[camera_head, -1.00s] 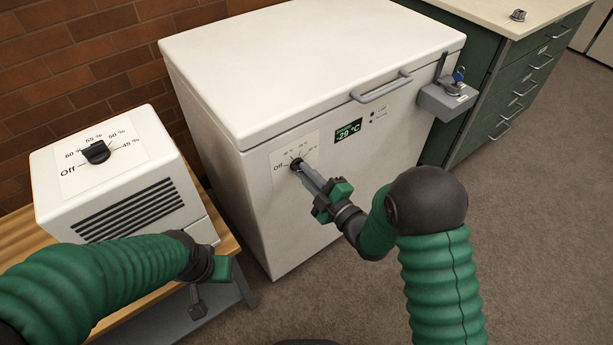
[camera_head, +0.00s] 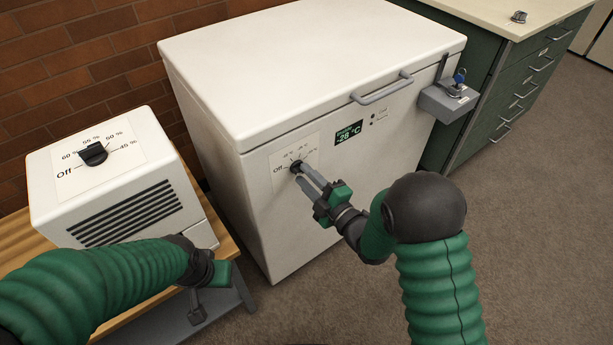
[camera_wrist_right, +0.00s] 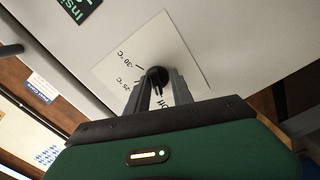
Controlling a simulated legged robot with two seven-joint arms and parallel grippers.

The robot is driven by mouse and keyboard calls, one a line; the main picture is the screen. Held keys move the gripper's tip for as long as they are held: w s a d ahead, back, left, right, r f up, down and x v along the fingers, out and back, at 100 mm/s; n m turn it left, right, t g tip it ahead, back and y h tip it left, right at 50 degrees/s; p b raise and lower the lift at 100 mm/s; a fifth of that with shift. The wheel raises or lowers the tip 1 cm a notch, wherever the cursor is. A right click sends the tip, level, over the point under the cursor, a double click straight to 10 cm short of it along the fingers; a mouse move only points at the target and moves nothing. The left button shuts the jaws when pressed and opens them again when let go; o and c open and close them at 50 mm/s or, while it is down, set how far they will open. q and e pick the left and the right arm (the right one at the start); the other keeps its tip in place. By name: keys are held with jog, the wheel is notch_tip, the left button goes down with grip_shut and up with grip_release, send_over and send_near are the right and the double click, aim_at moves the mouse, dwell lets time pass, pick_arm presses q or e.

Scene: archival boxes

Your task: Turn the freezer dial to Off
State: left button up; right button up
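The white chest freezer (camera_head: 350,75) has a black dial (camera_head: 296,167) on a marked plate on its front, with Off at the left. In the right wrist view the dial (camera_wrist_right: 157,76) shows between my fingertips.
A white device (camera_head: 110,190) with its own black dial (camera_head: 94,153) and an Off label stands on a wooden table (camera_head: 212,222) at left. A grey lock box (camera_head: 448,102) with a padlock sits at the freezer's right. A green drawer cabinet (camera_head: 510,85) stands beyond it.

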jog(key=shift+r, duration=0.2)
jog(key=p+v, duration=0.3)
jog(key=v, duration=1.3)
jog(key=shift+s+d+f, duration=0.2)
jog(key=shift+s+d, duration=0.05)
jog(key=shift+s, duration=0.05)
